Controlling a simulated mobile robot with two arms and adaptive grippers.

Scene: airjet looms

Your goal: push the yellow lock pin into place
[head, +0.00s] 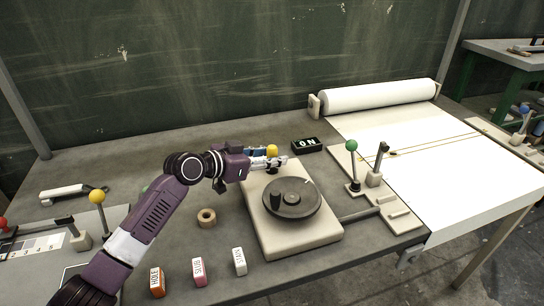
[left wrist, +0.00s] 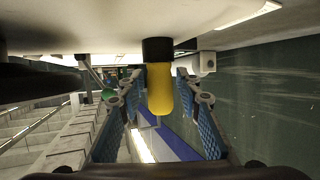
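The yellow lock pin (head: 272,149) sits at the far edge of the beige base plate (head: 286,243) that carries a black dial with a knob (head: 292,197). My left gripper (head: 278,161) reaches in from the left and is at the pin, partly hiding it and the plate's back edge. In the left wrist view the pin (left wrist: 160,90) shows as a yellow rounded body on a black collar, between the two blue-padded fingers (left wrist: 158,110). The fingers are open, with a visible gap on each side of the pin. My right gripper is not in view.
A black ON display (head: 307,145) stands behind the dial. A green-knobbed lever (head: 352,147) and a fabric roll (head: 378,95) are at the right. Several labelled blocks, including the HOLE block (head: 157,283), stand along the front. A wooden ring (head: 207,217) lies left of the plate.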

